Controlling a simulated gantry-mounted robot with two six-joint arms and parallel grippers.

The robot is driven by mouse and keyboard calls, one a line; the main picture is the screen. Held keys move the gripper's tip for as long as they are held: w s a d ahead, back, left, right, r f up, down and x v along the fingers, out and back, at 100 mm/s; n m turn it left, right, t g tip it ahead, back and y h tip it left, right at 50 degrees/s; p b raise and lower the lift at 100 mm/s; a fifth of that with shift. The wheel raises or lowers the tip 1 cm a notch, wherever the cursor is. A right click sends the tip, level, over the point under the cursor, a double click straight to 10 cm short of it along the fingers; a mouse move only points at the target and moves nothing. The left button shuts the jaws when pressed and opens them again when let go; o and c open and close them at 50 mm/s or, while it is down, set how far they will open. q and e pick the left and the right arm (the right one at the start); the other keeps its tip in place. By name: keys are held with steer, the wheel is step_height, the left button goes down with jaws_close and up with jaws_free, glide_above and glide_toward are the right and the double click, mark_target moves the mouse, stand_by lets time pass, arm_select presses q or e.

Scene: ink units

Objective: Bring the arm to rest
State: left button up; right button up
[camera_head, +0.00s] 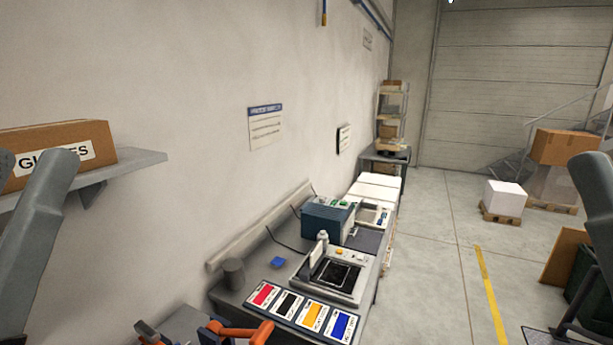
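A grey link of my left arm (40,225) rises along the left edge of the head view, in front of the wall shelf. A grey link of my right arm (597,195) shows at the right edge. Both arms run out of the picture, and neither gripper can be seen. Nothing in view shows whether either gripper holds anything.
A workbench (235,298) along the wall bears a dark blue machine (327,220), a grey device (343,277) and coloured cards (304,312). Orange-and-dark items (240,331) lie at the bottom edge. A shelf (130,168) holds a carton (85,142). The floor (430,270) is clear mid-right.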

step_height(320, 180, up, 21)
steer(key=p, duration=1.8)
steer(key=shift+r, duration=0.2)
